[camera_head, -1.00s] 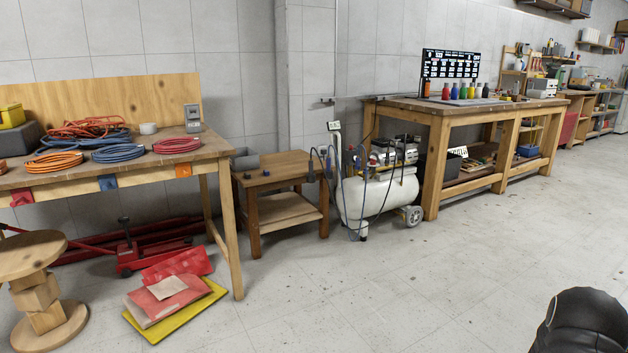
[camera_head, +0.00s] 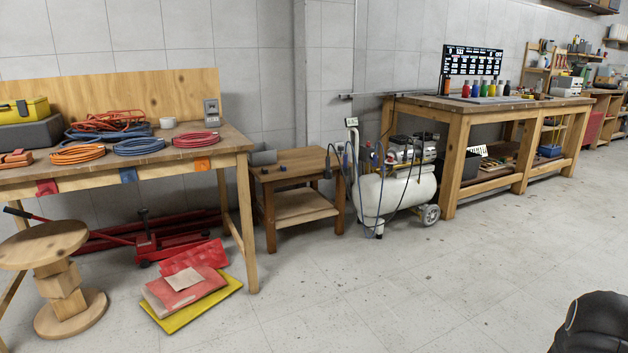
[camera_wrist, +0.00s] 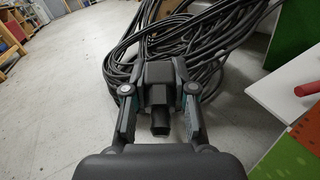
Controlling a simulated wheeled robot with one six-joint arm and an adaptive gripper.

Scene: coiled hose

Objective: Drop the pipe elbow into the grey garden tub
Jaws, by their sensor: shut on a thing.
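In the wrist view my gripper (camera_wrist: 160,88) is shut on a dark grey angular piece, which I take for the pipe elbow (camera_wrist: 160,72). The piece sits between the two fingers, and a narrower stub of it points toward the camera. Dark coiled hose lies beyond it, so part of its outline blends in. No grey garden tub can be clearly made out in either view.
Black hose coils (camera_wrist: 205,25) lie beyond my gripper. The head view shows a workbench (camera_head: 225,145), a stool (camera_head: 45,243), a side table (camera_head: 310,160) and a compressor (camera_head: 395,193). Open floor lies front right.

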